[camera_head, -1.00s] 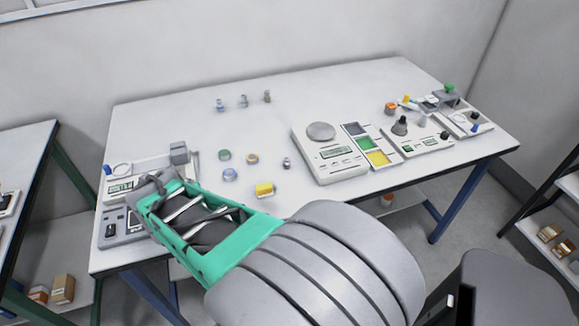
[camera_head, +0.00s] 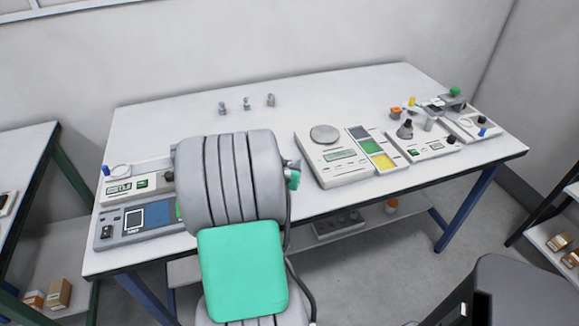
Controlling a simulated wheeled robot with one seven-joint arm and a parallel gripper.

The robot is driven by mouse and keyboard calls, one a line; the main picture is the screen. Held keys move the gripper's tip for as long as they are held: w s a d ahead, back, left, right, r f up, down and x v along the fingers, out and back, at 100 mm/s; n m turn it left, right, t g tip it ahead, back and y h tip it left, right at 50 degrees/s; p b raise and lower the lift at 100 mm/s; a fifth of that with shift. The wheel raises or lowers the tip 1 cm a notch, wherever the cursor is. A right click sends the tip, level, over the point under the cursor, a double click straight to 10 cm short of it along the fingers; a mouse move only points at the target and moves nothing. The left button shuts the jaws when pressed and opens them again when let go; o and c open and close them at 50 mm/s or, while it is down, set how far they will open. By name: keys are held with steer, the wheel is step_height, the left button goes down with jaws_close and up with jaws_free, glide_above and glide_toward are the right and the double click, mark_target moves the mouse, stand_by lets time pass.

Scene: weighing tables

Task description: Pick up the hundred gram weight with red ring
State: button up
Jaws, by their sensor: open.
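Three small metal weights stand in a row at the back of the table: a left one (camera_head: 222,108), a middle one (camera_head: 246,104) and a right one (camera_head: 270,100). They are too small for me to make out a red ring. My gripper (camera_head: 293,178) is mostly hidden behind my grey ribbed arm; only a teal edge shows at the arm's right side, over the table's middle. I see nothing held. The table's middle, where discs, a yellow block and another small weight showed earlier, is now covered by my arm.
A white balance (camera_head: 335,172) stands right of my arm, with a colored strip (camera_head: 371,146) beside it. More instruments (camera_head: 428,143) crowd the right end. At the left are a small scale (camera_head: 150,183) and a grey-blue device (camera_head: 120,228). Bare tabletop (camera_head: 320,100) lies right of the three weights.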

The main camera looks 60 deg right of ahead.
jaws_close()
stand_by(0.3)
stand_by(0.4)
